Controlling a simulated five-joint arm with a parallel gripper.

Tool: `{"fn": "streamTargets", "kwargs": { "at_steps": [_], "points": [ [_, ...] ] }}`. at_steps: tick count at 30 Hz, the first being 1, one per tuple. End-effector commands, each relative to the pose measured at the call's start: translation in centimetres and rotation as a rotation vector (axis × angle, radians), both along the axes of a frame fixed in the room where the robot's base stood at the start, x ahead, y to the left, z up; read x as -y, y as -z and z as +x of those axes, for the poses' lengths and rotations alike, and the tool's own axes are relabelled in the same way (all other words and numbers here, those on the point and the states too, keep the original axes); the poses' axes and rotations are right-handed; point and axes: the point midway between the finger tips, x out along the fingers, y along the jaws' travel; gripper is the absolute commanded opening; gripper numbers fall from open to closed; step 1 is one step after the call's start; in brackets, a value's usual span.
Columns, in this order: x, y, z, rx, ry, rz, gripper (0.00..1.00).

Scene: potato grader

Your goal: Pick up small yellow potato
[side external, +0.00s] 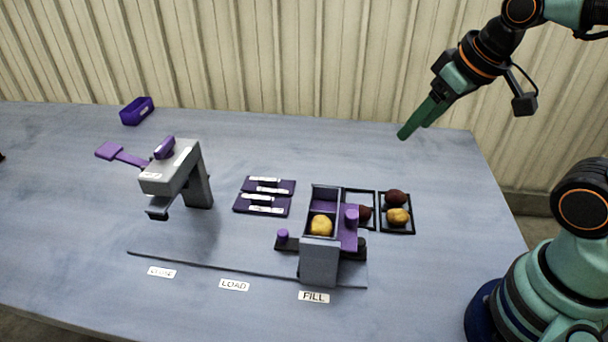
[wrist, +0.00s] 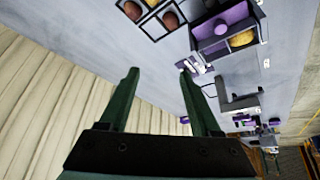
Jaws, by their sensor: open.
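A small yellow potato (side external: 398,216) lies in the front part of the right black-rimmed tray (side external: 411,233), in front of a dark red potato (side external: 395,197). It also shows at the top of the wrist view (wrist: 132,10). Another yellow potato (side external: 320,225) sits in the grey and purple box, and it shows in the wrist view too (wrist: 242,39). My gripper (side external: 408,134) is open and empty, high above the table behind the trays. In the wrist view its two green fingers (wrist: 158,70) stand apart with nothing between them.
A reddish potato (side external: 365,214) lies in the left tray, partly hidden by the purple post (side external: 350,232) of the filling station. A purple rack (side external: 265,196), a grey stand (side external: 195,180) and a purple bin (side external: 137,111) stand further left. The table behind the trays is clear.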

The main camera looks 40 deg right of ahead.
Motion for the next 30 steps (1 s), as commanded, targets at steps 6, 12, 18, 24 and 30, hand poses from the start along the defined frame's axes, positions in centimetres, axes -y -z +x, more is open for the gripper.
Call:
{"fn": "streamTargets", "kwargs": {
  "at_steps": [6,12,18,24,30],
  "points": [
    [0.9,3.0,1.1,-0.149,-0.191,-0.092,0.64],
    [2.1,7.1,2.0,-0.314,-0.456,-0.160,0.64],
    [2.9,10.3,2.2,-0.421,-0.663,-0.178,0.64],
    [3.2,11.8,2.1,-0.457,-0.745,-0.178,0.64],
    [3.2,14.8,2.0,-0.461,-0.749,-0.177,0.64]
  ]
}}
